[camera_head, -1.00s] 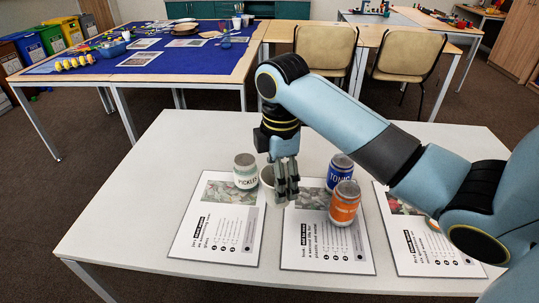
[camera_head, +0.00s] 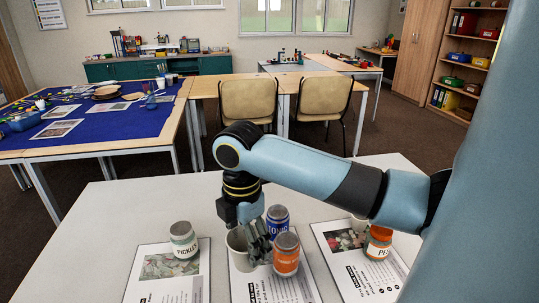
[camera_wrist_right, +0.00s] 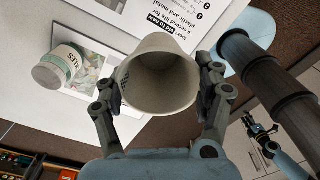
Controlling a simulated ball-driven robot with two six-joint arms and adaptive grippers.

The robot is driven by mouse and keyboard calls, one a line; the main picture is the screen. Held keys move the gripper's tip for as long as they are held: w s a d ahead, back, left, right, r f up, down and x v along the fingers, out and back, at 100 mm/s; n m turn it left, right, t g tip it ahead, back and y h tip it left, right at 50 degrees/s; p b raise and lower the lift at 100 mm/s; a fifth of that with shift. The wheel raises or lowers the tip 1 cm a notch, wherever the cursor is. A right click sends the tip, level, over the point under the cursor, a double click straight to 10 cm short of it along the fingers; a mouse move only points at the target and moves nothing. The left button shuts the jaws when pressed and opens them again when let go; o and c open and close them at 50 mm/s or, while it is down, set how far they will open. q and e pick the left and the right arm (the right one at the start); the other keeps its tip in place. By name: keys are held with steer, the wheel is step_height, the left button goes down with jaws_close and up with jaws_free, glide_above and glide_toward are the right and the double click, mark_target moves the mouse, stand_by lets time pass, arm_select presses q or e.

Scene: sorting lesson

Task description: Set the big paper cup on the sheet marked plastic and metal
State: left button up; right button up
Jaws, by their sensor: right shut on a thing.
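The big paper cup (camera_head: 237,248) is pale and upright at the far left part of the middle sheet (camera_head: 243,290). My right gripper (camera_head: 257,243) is shut on it; the fingers hold its sides in the wrist view (camera_wrist_right: 160,95), its open mouth facing the camera. The wrist view shows the sheet's heading "plastic and metal" (camera_wrist_right: 190,12). I cannot tell whether the cup's base touches the sheet. A small dark gripper (camera_wrist_right: 262,132), apparently my left one, shows at the lower right of the wrist view; its jaws are too small to judge.
A blue tonic can (camera_head: 277,222) and an orange can (camera_head: 286,254) stand close right of the cup. A pickles jar (camera_head: 184,240) is on the left sheet (camera_head: 140,288). An orange-labelled jar (camera_head: 378,243) and a pale container (camera_head: 360,226) are on the right sheet (camera_head: 355,278).

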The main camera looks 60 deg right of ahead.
steer(key=s+n+p, duration=0.1)
steer(key=s, duration=0.6)
steer(key=s+d+p, duration=0.1)
steer(key=s, duration=0.6)
steer(key=s+d+n+p, duration=0.1)
steer(key=s, duration=0.6)
steer(key=shift+s+d+f+n, duration=0.25)
steer(key=shift+s+n, duration=0.05)
steer(key=shift+s, duration=0.1)
steer(key=shift+c, duration=0.3)
steer(key=shift+f, duration=0.2)
steer(key=w+f, duration=0.2)
steer(key=w, duration=0.1)
steer(key=w+f+b, duration=0.1)
steer(key=w+f, duration=0.1)
steer(key=w, duration=0.2)
steer(key=w+f, duration=0.2)
steer(key=w, duration=0.1)
steer(key=shift+w+f+b, duration=0.3)
steer(key=shift+w, duration=0.05)
step_height(320, 180, down, 4)
steer(key=shift+w+f, duration=0.1)
steer(key=o, duration=0.9)
steer(key=shift+c, duration=0.2)
steer(key=shift+d, duration=0.1)
